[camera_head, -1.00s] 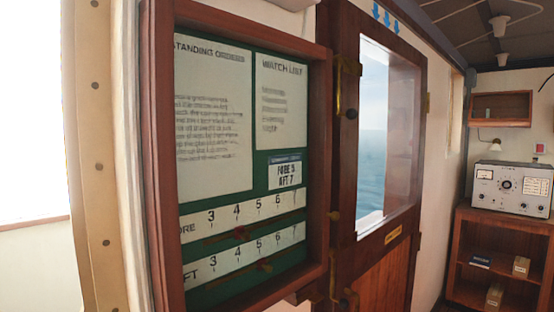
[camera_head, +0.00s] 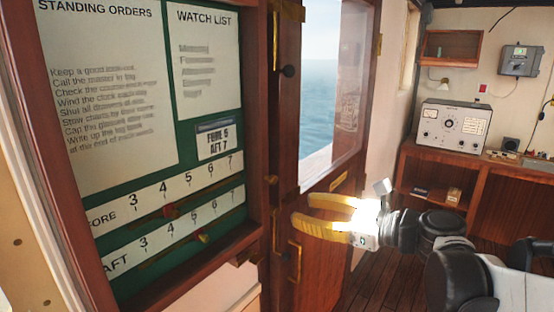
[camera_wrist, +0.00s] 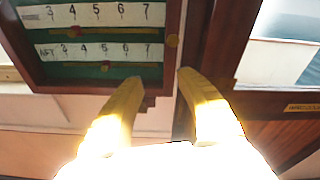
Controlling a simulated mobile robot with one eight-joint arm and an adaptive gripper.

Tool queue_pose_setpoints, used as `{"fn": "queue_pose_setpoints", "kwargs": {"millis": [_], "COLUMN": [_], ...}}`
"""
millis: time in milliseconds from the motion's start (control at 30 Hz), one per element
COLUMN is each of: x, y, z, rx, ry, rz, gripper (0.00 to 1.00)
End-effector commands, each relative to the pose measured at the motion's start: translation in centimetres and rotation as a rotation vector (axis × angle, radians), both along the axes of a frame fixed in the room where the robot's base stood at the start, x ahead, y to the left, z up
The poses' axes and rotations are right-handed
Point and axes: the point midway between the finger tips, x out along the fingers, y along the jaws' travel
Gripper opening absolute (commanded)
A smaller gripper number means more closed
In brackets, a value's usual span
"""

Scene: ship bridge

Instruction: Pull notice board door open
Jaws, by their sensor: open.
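The notice board (camera_head: 192,186) fills the left of the head view, with a green backing and a reddish wooden frame. Its door appears closed against the wall. My gripper (camera_head: 303,210) has yellow fingers, open and empty, right of the board and low. In the wrist view the fingertips (camera_wrist: 160,80) point toward the frame's lower right corner, below the knob. Nothing is between them; their exact distance from the frame is unclear.
A wooden door (camera_head: 288,150) with a sea-view window stands just right of the board, with brass fittings and a brass handle (camera_head: 294,262) close to my fingers. A wooden shelf unit (camera_head: 455,185) with a grey instrument (camera_head: 453,127) stands at the back right. Some floor is clear.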

Motion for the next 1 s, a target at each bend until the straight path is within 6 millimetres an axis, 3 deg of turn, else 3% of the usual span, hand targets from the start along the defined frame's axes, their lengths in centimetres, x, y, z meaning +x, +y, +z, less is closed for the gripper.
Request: {"fn": "queue_pose_setpoints", "kwargs": {"millis": [33, 167, 700, 1000], "x": [0.9, 1.9, 7.4, 8.5], "y": [-0.5, -0.9, 6.2, 7.4], "z": [1.5, 3.1, 3.0, 3.2], "rx": [0.093, 0.229, 0.242, 0.242], "ry": [0.032, 0.081, 0.087, 0.085], "rz": [-0.009, -0.014, -0.012, -0.014], "gripper": [0.42, 0.42, 0.42, 0.42]}}
